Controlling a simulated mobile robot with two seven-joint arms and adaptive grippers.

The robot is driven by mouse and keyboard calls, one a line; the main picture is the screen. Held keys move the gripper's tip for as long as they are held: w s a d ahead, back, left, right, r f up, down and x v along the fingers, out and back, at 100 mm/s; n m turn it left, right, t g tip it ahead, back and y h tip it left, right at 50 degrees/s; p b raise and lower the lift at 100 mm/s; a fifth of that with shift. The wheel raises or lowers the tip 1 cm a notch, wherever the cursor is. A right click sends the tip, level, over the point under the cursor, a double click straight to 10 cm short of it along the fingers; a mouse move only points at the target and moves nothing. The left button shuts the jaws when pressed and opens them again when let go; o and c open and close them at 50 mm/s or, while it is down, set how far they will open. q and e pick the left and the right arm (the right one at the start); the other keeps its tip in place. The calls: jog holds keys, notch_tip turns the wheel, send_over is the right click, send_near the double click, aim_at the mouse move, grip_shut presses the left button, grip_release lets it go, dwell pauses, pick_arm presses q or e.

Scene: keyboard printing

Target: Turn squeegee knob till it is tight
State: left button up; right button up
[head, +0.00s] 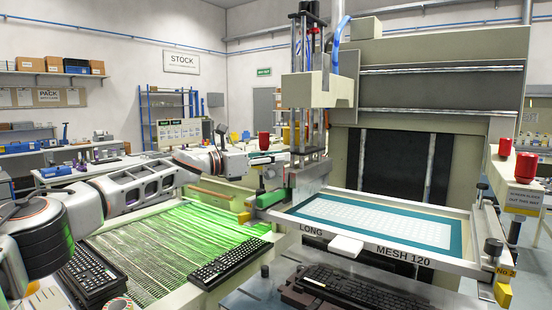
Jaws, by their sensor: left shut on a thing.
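The squeegee carriage (306,100) hangs on its vertical rods in the middle of the head view. The grey squeegee holder (309,180) is at its lower end, over the left end of the screen frame. My left gripper (275,172) reaches in from the left, at the left side of this holder. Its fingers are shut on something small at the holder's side. The knob itself is too small and too covered by the fingers to make out. My right gripper is not in view.
The screen frame (375,256) marked MESH 120 lies right of the holder. A red-topped part (264,139) stands just behind my left gripper. A black keyboard (229,262) lies on the green-lit conveyor (160,262); another keyboard (365,292) sits below the screen.

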pick_arm(q)
jog(key=shift+a+r+g, duration=0.1)
jog(key=shift+r+g, duration=0.05)
jog(key=shift+g, duration=0.15)
jog(key=o, duration=1.1)
jog(key=shift+o, duration=0.2)
jog(key=shift+f, duration=0.2)
jog(key=v, duration=1.2)
jog(key=shift+f, duration=0.1)
